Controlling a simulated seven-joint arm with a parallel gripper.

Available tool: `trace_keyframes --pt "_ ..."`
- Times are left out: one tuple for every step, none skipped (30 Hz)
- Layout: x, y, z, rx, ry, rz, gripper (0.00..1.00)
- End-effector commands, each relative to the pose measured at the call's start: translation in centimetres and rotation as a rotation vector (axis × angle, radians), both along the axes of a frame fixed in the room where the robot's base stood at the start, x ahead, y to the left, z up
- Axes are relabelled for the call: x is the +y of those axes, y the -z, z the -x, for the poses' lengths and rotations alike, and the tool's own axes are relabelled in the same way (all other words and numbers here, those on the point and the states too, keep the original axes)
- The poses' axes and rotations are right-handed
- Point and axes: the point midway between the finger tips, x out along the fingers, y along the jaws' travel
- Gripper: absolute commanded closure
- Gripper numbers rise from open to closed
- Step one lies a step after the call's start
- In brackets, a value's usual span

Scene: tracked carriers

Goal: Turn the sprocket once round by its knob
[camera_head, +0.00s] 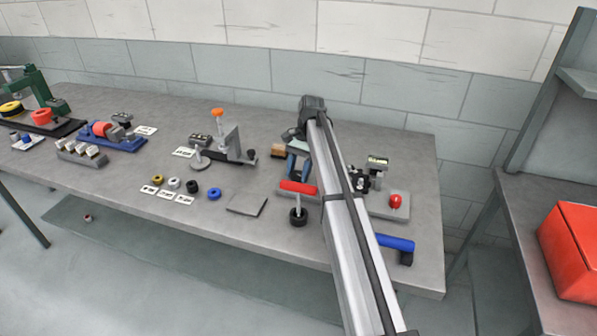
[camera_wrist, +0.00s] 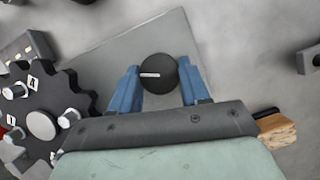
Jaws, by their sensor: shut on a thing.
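The black round knob (camera_wrist: 158,74) with a white line on its top is between my gripper's blue fingertips in the wrist view. My gripper (camera_wrist: 158,85) is shut on the knob from both sides. The white line lies nearly level across the picture. The black toothed sprocket (camera_wrist: 62,108) is at the left, partly cut off by the edge, with several light bolts and a grey hub. Small marked tags sit by some bolts. In the head view my gripper (camera_head: 298,166) is low over the bench, and the knob cannot be made out there.
A grey plate (camera_wrist: 112,60) lies under the knob. A wooden block (camera_head: 278,150) is close beside my gripper. Around it are a red-handled tool (camera_head: 298,188), a red button (camera_head: 396,201) and a blue handle (camera_head: 395,243). Several fixtures stand farther left.

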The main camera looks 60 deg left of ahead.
Motion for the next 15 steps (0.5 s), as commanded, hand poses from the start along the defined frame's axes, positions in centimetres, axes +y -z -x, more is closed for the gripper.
trace_keyframes --pt "0.05 0.05 0.05 0.0 -0.022 0.001 0.85" --pt "0.04 0.04 0.06 -0.001 -0.033 0.001 0.85" --pt "0.04 0.05 0.06 0.0 -0.048 0.001 0.85" --pt "0.05 0.05 0.08 0.001 -0.057 0.001 0.85" --pt "0.05 0.04 0.09 0.001 -0.065 0.001 0.85" --pt "0.06 0.05 0.1 0.0 -0.074 0.0 0.85" --pt "0.05 0.05 0.11 0.0 -0.081 0.0 0.85" --pt "0.05 0.05 0.11 0.0 -0.087 0.0 0.85" --pt "0.05 0.06 0.11 0.0 -0.091 0.0 0.85" --pt "0.05 0.06 0.11 0.0 -0.094 0.0 0.85" --pt "0.05 0.06 0.11 0.0 -0.097 0.0 0.85" --pt "0.04 0.07 0.11 0.0 -0.1 0.0 0.85" --pt "0.04 0.07 0.11 0.0 -0.102 0.0 0.85" --pt "0.02 0.06 0.11 0.0 -0.103 0.0 0.85" --pt "0.02 0.07 0.11 0.0 -0.103 0.0 0.85"
